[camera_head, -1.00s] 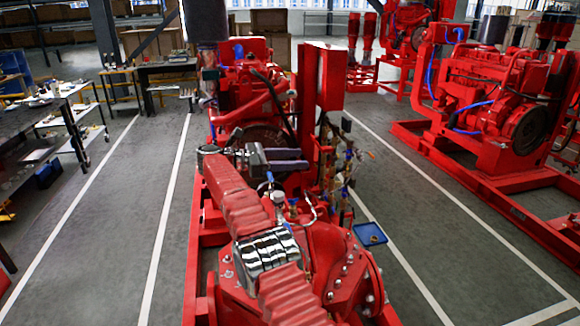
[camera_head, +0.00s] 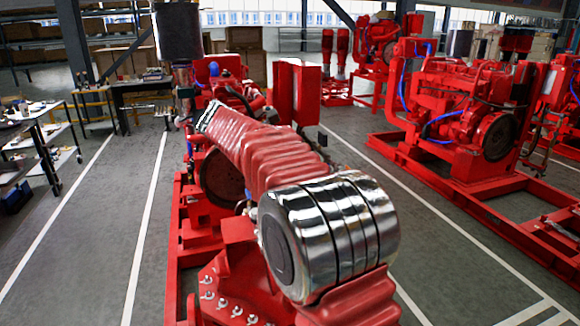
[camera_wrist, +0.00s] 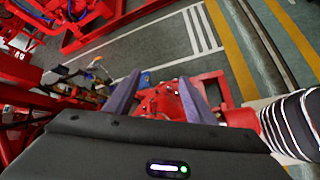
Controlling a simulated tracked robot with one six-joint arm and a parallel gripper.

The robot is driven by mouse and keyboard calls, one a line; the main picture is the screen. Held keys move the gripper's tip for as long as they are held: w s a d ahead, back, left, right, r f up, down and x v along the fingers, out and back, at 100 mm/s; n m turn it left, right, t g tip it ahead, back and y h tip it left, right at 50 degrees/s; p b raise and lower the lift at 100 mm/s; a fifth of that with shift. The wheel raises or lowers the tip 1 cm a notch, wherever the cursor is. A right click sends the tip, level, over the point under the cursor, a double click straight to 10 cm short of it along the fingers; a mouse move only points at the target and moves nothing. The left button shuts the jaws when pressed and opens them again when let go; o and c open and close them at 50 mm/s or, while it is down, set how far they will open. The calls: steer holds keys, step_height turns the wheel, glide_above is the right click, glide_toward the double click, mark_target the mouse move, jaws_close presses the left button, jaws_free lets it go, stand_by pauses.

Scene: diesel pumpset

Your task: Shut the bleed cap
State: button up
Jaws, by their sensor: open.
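My gripper (camera_wrist: 160,80) shows in the wrist view with its two purple-grey fingers spread apart and nothing between them. Beyond the fingers, lower down, lies a red part of the diesel pumpset (camera_wrist: 162,103). In the head view the pumpset (camera_head: 222,178) stands straight ahead, partly covered by my red-sleeved arm. I cannot make out the bleed cap in either view. A cluster of small fittings and pipes (camera_wrist: 97,75) shows left of the fingers in the wrist view, too small and blurred to tell apart.
Another red pumpset (camera_head: 460,125) stands to the right on its frame. A workbench with shelves (camera_head: 42,150) stands at the left. Grey floor with white lines (camera_head: 110,215) is clear on the left. Red cabinets (camera_head: 297,90) rise behind my arm.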

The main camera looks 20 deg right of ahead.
steer(key=s+a+f+m+t+y, duration=0.1)
steer(key=s+a+m+y, duration=0.15)
steer(key=s, duration=0.75)
steer(key=s+a+f+m+y, duration=0.1)
steer(key=s+m+y, duration=0.2)
steer(key=s, duration=0.7)
steer(key=s+a+f+m+t+y, duration=0.1)
steer(key=s+a+f+m+y, duration=0.1)
steer(key=s+f, duration=0.3)
steer(key=s+a+f+m+t+y, duration=0.1)
steer(key=s+a+f+m, duration=0.3)
steer(key=s, duration=0.7)
steer(key=shift+s+f+m+y, duration=0.35)
steer(key=shift+f+m+y, duration=0.05)
steer(key=shift+m+y, duration=0.35)
steer(key=shift+a, duration=0.1)
steer(key=shift+c, duration=0.5)
steer(key=c, duration=0.4)
